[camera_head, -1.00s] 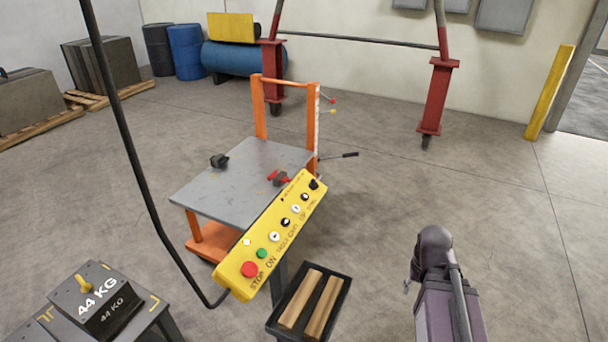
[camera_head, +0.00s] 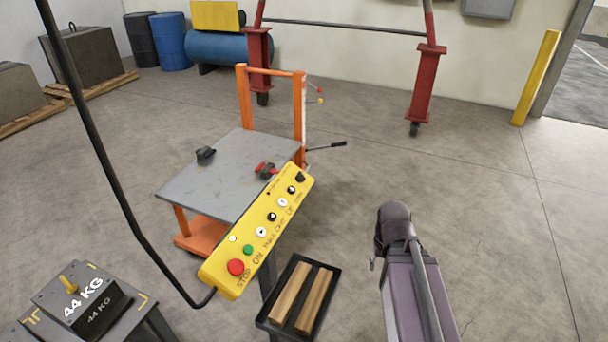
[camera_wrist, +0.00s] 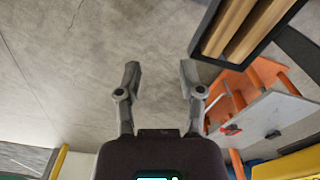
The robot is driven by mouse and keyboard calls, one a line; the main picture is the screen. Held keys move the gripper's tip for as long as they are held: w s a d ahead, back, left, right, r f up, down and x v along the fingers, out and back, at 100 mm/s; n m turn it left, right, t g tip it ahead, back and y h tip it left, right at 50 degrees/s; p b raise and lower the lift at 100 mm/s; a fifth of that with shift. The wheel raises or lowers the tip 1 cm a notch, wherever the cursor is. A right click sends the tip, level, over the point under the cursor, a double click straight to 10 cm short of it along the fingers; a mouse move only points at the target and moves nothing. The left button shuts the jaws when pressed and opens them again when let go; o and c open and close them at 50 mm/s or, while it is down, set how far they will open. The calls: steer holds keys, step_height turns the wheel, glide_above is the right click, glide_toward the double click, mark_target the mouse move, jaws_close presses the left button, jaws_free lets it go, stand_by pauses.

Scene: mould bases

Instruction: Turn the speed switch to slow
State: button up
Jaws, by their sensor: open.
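The yellow control pendant (camera_head: 258,230) hangs on a black cable in the head view, tilted up to the right. It has a red button (camera_head: 235,267), a green button (camera_head: 248,249), several white and black buttons, and a black knob (camera_head: 300,177) at its upper right end. The knob's setting is too small to read. In the wrist view my gripper (camera_wrist: 161,70) is open, with nothing between its fingers and bare floor beyond. My arm shows right of the pendant in the head view, apart from it; the gripper itself is not visible there.
A black tray with wooden bars (camera_head: 262,322) stands below the pendant, also in the wrist view (camera_wrist: 200,48). An orange lift table with a grey top (camera_head: 215,185) is behind. A 44 KG block (camera_head: 85,300) sits lower left. Floor on the right is clear.

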mark_target(303, 175)
steer(key=w+a+r+n+y+p, duration=0.2)
steer(key=w+a+r+n+p, duration=0.1)
steer(key=w+a+r+p, duration=0.5)
steer(key=w+a+r+n+t+y+p, duration=0.1)
steer(key=w+a+r+n+y+p, duration=0.2)
steer(key=w+a+r+p, duration=0.5)
steer(key=w+r+n+p, duration=0.1)
steer(key=w+r+p, duration=0.3)
steer(key=w+r, duration=0.2)
steer(key=shift+w+a+r+t, duration=0.3)
steer(key=shift+w+a+r, duration=0.05)
steer(key=shift+w, duration=0.25)
steer(key=shift+f, duration=0.1)
steer(key=b+x, duration=1.2)
steer(key=x, duration=0.1)
steer(key=shift+a+f, duration=0.2)
steer(key=shift+a, duration=0.15)
jaws_close()
steer(key=shift+s, duration=0.1)
